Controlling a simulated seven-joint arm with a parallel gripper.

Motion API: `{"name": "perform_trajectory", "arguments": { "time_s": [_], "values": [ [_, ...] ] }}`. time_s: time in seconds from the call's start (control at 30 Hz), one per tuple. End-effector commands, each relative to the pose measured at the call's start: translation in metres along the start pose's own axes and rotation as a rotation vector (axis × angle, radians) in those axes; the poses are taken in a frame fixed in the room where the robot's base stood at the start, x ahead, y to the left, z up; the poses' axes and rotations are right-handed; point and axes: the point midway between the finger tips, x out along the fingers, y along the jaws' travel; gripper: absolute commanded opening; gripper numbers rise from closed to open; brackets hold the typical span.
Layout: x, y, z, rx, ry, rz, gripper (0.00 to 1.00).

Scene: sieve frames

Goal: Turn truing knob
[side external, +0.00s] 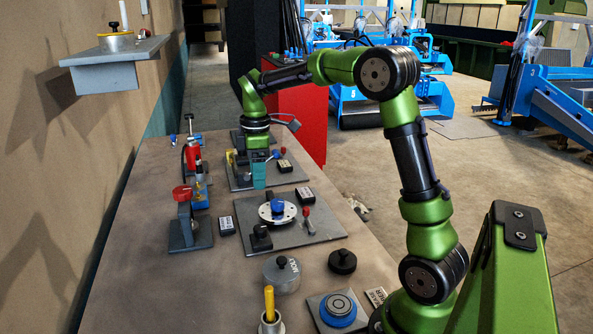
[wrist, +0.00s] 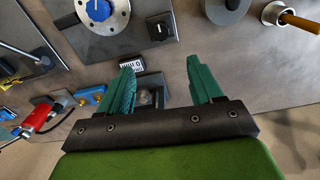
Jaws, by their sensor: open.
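I cannot read any label naming the truing knob. A blue lobed knob (side external: 278,205) sits on a pale round dial on the middle plate; it also shows at the top left of the wrist view (wrist: 98,9). A black knob (wrist: 160,28) is on the same plate. A red knob (side external: 181,193) tops a wheel stand at the left. My gripper (side external: 258,182) is above the table by the rear plate, pointing down, its teal fingers apart and empty in the wrist view (wrist: 161,75). Part of a grey fixture (wrist: 149,97) shows beyond and between the fingers.
A red-handled lever (side external: 308,220) stands right of the dial. A grey cylinder with a black knob (side external: 281,273), a cup with a yellow handle (side external: 270,320) and a blue round fixture (side external: 338,311) are at the front. A red cylinder (side external: 190,157) stands rear left. The wall bounds the left.

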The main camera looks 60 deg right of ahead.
Motion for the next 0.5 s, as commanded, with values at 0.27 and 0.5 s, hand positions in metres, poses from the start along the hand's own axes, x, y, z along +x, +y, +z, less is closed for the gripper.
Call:
{"name": "perform_trajectory", "arguments": {
  "time_s": [0.27, 0.5],
  "values": [
    [-0.013, 0.002, 0.0, -0.285, -0.017, -0.016, 0.65],
    [0.014, 0.0, 0.001, -0.299, -0.018, -0.02, 0.65]
  ]
}}
